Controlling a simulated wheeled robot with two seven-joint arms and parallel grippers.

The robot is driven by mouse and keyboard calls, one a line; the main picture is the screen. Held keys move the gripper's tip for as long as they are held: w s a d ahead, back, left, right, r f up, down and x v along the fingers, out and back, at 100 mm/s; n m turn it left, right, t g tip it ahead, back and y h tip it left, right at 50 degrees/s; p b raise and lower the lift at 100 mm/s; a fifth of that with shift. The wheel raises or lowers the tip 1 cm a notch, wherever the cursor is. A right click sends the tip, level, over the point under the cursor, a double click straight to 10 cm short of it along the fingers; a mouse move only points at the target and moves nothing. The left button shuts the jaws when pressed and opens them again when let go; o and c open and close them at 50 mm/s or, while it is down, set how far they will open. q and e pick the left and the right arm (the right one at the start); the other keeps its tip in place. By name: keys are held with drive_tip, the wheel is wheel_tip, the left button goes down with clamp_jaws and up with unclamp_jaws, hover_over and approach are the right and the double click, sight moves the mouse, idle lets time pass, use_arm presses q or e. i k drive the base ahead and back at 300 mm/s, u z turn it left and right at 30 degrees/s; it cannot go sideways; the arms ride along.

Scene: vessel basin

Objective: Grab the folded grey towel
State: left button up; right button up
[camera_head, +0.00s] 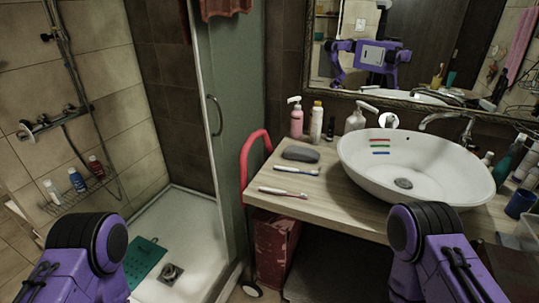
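A small dark grey, rounded item (300,154) lies flat near the left end of the wooden counter; it matches the folded grey towel, though folds are too small to make out. Purple links of both my arms show at the lower left and lower right edges. Neither of my grippers is in view. Nothing touches the grey item.
Two toothbrushes (283,192) lie on the wooden counter (335,196) near the grey item. A white basin (415,163) stands to its right, bottles (316,122) behind it. A red curved handle (253,150) rises at the counter's left end, beside the glass shower panel (232,110).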

sight(295, 153)
drive_tip(key=u, duration=1.2)
drive_tip(key=i, duration=0.85)
drive_tip(key=z, duration=2.5)
